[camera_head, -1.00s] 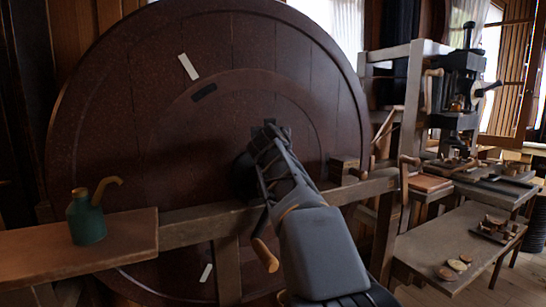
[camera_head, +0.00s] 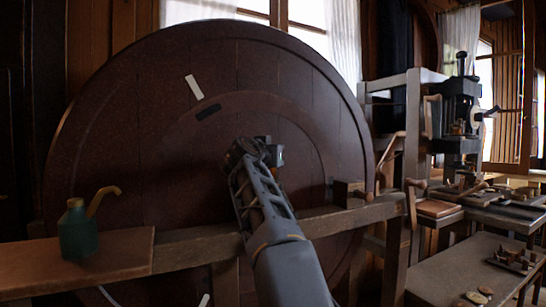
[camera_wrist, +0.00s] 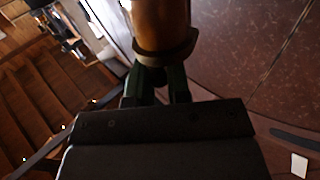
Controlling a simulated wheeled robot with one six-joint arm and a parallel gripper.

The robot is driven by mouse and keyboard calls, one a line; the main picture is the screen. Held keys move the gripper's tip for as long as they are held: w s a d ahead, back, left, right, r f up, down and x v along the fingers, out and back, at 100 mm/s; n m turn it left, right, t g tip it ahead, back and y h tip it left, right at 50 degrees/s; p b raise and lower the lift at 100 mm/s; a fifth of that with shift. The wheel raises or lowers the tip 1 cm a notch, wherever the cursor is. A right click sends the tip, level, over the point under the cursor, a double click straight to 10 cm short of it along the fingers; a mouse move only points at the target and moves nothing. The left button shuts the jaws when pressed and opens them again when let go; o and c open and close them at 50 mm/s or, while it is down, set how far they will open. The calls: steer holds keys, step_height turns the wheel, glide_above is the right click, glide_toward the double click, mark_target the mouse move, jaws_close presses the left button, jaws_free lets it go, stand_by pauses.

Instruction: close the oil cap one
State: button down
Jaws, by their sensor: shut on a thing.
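My gripper (camera_wrist: 155,84) shows in the wrist view with its dark green fingers close together at an amber, brass-coloured cylinder (camera_wrist: 161,22) that has a brown collar. The fingers are shut on this cylinder just below the collar; its upper end is cut off by the frame. I take it for the oil cap part, but cannot tell whether it is closed. In the head view my arm reaches up to the middle of the large dark red-brown wheel (camera_head: 130,150). There my wrist hides the fingers and the held part.
A green oil can (camera_head: 78,232) with a curved spout stands on the wooden shelf (camera_head: 125,252) at left. A wooden rail (camera_head: 200,246) crosses before the wheel. A press (camera_head: 461,105) and benches with small parts stand at right.

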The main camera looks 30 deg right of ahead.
steer(key=shift+f, duration=0.1)
stand_by(0.3)
steer(key=c, duration=1.1)
jaws_free()
steer(key=shift+s+a, duration=0.1)
steer(key=b+v, duration=0.2)
steer(key=v, duration=1.1)
steer(key=shift+s+a, duration=0.2)
steer(key=shift+a, duration=0.15)
steer(key=s+a+f+n+g+y+p, duration=0.3)
steer(key=s+a+f+n+y+p, duration=0.2)
steer(key=p, duration=1)
steer(key=s+a+f+n+g+y+p, duration=0.4)
steer(key=s+f+y+p, duration=0.5)
steer(key=p, duration=0.7)
step_height(320, 180, down, 3)
steer(key=a+n, duration=0.1)
steer(key=a, duration=0.1)
steer(key=shift+s+a+r+n+y, duration=0.2)
steer(key=shift+s+a+n+y, duration=0.1)
steer(key=shift+n, duration=0.1)
